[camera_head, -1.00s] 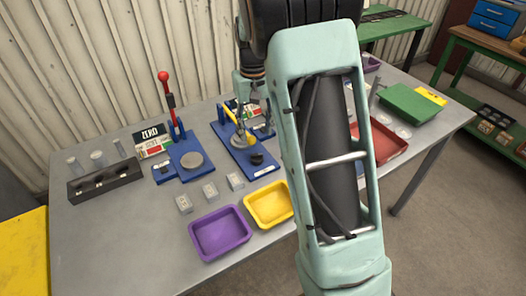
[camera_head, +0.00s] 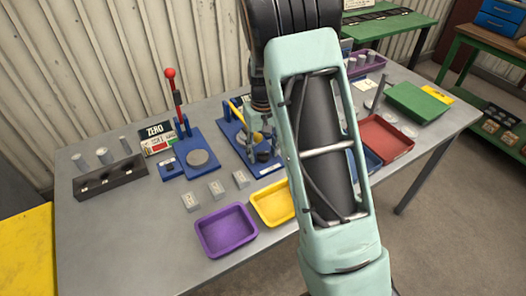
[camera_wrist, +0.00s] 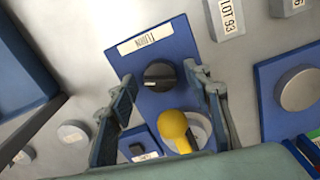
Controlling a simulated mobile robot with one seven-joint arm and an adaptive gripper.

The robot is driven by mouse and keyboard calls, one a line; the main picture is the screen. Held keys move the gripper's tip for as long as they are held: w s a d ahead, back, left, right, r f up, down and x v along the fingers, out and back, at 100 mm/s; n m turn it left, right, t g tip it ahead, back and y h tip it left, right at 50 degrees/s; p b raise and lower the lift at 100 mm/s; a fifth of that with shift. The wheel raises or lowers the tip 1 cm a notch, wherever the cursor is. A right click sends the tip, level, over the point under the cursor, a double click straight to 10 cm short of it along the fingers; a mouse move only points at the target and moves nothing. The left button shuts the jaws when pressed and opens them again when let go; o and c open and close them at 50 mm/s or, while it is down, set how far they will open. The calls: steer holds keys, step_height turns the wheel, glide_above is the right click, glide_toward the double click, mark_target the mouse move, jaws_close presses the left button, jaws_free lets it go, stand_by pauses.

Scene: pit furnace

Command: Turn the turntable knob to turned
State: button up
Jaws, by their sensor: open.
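The turntable knob is a round black knob (camera_wrist: 160,75) with a light pointer mark, on a blue base plate (camera_wrist: 185,45) beside a white "TURN" label (camera_wrist: 145,40). In the head view the knob (camera_head: 263,157) is near the front of the blue plate (camera_head: 270,170). My gripper (camera_wrist: 160,72) is open, with one finger on each side of the knob in the wrist view. Whether the fingers touch the knob I cannot tell. In the head view my gripper (camera_head: 260,132) is low over the plate, partly hidden by my arm.
A yellow-ended lever (camera_wrist: 174,128) stands close behind the knob, between my fingers in the wrist view. To the left is a red-handled press (camera_head: 171,90). In front are small grey blocks (camera_head: 216,190), a purple tray (camera_head: 227,230) and a yellow tray (camera_head: 272,203).

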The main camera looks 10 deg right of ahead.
mark_target(263, 152)
steer(key=shift+f, duration=0.15)
steer(key=shift+c, duration=0.4)
steer(key=c, duration=1)
steer(key=shift+m, duration=0.8)
steer(key=shift+c, duration=0.2)
steer(key=o, duration=1.1)
step_height(263, 152, up, 12)
steer(key=shift+r, duration=0.1)
